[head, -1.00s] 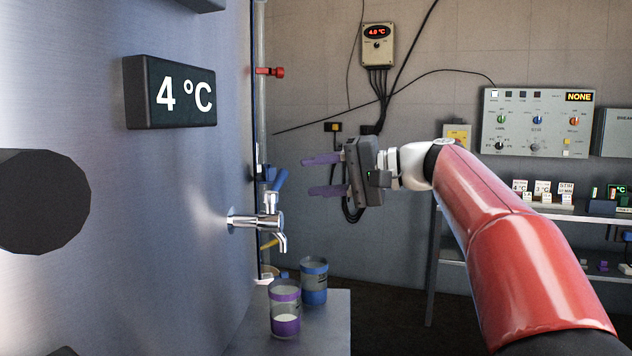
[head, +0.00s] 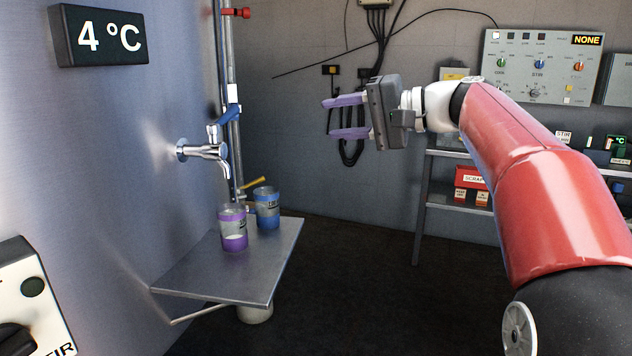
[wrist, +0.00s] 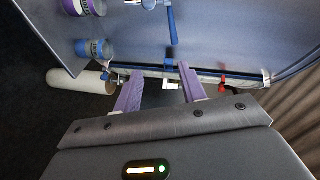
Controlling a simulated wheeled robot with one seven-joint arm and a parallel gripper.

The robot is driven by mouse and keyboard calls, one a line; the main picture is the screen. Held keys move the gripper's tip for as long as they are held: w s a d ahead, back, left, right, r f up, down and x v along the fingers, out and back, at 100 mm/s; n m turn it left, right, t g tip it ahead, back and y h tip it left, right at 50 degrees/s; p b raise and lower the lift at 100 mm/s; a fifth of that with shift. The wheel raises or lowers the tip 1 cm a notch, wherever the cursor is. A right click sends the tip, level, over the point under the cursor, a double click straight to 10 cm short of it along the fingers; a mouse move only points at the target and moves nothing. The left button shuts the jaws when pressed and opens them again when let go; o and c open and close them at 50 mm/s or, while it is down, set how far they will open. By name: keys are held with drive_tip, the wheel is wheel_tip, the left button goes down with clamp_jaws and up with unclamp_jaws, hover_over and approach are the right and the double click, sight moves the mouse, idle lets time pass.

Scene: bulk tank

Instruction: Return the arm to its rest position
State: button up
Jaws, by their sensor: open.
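My red and white arm reaches in from the right in the head view. My gripper (head: 345,117) is open and empty, its two purple fingers pointing left in mid-air toward the tank. It is apart from everything around it. In the wrist view the two fingers of my gripper (wrist: 160,90) are spread with nothing held between them. Behind them lie a pipe and the tank wall.
A tank (head: 120,130) with a steel tap (head: 205,150) fills the left. A purple-banded cup (head: 233,241) and a blue-banded cup (head: 267,207) stand on a metal shelf (head: 200,278). A control panel (head: 540,70) and a shelf rack (head: 440,154) are at right.

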drive_tip(key=s+d+f+h, duration=0.3)
drive_tip(key=s+f+h, duration=0.2)
drive_tip(key=s+f, duration=0.4)
drive_tip(key=s+d+f+n+h, duration=0.1)
drive_tip(key=s+d+f+h, duration=0.3)
drive_tip(key=s+f, duration=0.6)
drive_tip(key=s+d+f+n+h, duration=0.1)
drive_tip(key=s+d+f+h, duration=0.2)
drive_tip(key=s+f, duration=0.6)
wheel_tip(320, 180, down, 6)
drive_tip(key=h, duration=0.2)
drive_tip(key=shift+s+d+r+g+h, duration=0.2)
drive_tip(key=shift+s+g+h, duration=0.1)
drive_tip(key=shift+h, duration=0.1)
drive_tip(key=shift+w+a, duration=0.1)
